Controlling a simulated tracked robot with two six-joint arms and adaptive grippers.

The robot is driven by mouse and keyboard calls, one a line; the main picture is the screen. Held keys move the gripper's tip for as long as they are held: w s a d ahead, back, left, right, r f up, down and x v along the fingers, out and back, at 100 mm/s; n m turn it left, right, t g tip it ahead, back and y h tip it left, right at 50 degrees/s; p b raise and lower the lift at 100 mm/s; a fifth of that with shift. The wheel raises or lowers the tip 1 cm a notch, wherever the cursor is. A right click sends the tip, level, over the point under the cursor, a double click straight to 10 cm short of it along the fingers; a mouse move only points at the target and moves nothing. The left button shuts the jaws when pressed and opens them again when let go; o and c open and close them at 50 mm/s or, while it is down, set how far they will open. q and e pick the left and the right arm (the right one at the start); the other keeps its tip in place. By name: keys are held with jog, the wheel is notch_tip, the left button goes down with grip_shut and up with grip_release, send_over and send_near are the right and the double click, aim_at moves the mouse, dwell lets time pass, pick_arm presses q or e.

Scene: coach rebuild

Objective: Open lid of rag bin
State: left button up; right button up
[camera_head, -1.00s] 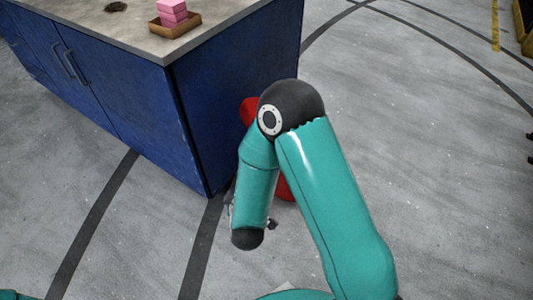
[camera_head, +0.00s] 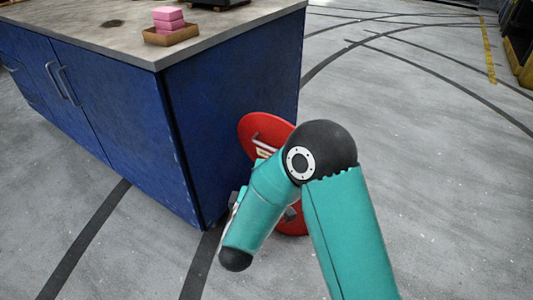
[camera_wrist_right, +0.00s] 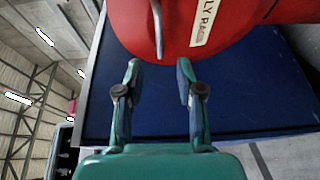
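The red rag bin (camera_head: 292,226) stands on the floor against the end of the blue cabinet. Its red round lid (camera_head: 256,125) shows a pale bar handle and a small label; my right arm covers much of the bin, and I cannot tell whether the lid is raised. In the right wrist view the red surface (camera_wrist_right: 245,22) fills the top, with a curved handle and a label ending in "LY RAG". My right gripper (camera_wrist_right: 158,65) is open and empty, its fingertips just short of the red surface and handle. My left gripper is not in view.
The blue cabinet (camera_head: 130,115) with a grey worktop (camera_head: 60,28) stands at the left, close beside the bin. A brown tray (camera_head: 171,36) with pink blocks (camera_head: 168,19) sits on the worktop. The grey floor (camera_head: 440,180) at the right is clear.

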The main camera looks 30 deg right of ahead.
jog(key=b+x, duration=0.1)
jog(key=x, duration=0.8)
grip_shut()
jog(key=shift+f, duration=0.1)
